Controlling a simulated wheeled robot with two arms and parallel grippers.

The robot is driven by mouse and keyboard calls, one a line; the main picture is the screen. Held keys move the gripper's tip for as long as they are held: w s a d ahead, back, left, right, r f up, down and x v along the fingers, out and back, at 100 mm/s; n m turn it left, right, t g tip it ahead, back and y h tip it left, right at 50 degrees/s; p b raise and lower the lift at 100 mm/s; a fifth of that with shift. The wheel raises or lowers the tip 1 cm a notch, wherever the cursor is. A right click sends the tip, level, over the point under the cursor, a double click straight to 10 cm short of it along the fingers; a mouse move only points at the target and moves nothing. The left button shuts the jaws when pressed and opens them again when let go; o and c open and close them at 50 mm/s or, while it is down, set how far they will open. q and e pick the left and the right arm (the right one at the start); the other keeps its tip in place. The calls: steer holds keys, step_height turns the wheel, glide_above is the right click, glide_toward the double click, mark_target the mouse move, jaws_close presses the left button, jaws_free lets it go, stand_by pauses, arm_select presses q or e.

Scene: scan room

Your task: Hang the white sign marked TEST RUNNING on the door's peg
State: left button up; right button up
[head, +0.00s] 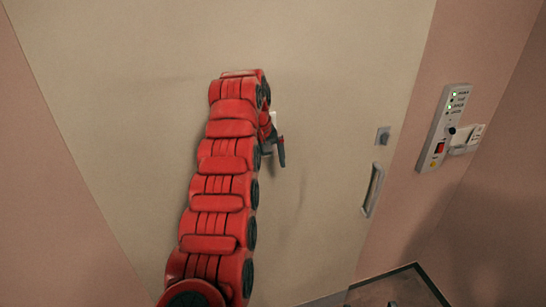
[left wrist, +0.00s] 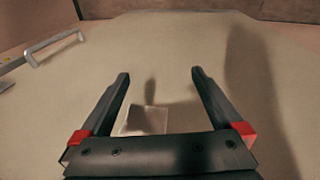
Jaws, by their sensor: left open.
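The beige door (head: 330,70) fills the middle of the head view. My left gripper (head: 281,151) is in front of it, mostly hidden behind my red arm. In the left wrist view my left gripper (left wrist: 160,74) is open, its two dark fingers apart with the door surface beyond. A pale square plate (left wrist: 144,120), perhaps the sign, shows between the fingers near the gripper's base. No lettering is readable on it, and I cannot tell whether it touches the door. A small white patch (head: 273,118) shows beside the gripper in the head view. I cannot make out the peg. My right gripper is not in view.
A door handle (head: 373,190) and a small lock plate (head: 383,136) are at the door's right side. A control panel (head: 444,127) with green lights is on the pink wall. A glass-topped table (head: 400,290) stands at lower right.

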arm_select(q)
steer(key=a+f+b, duration=0.3)
steer(key=a+f, duration=0.2)
steer(key=f, duration=0.7)
steer(key=a+f+b, duration=0.3)
steer(key=a+f, duration=0.2)
steer(key=f, duration=0.6)
steer(key=shift+s+a+f+y, duration=0.15)
steer(key=shift+s+f+y, duration=0.2)
steer(key=shift+y, duration=0.05)
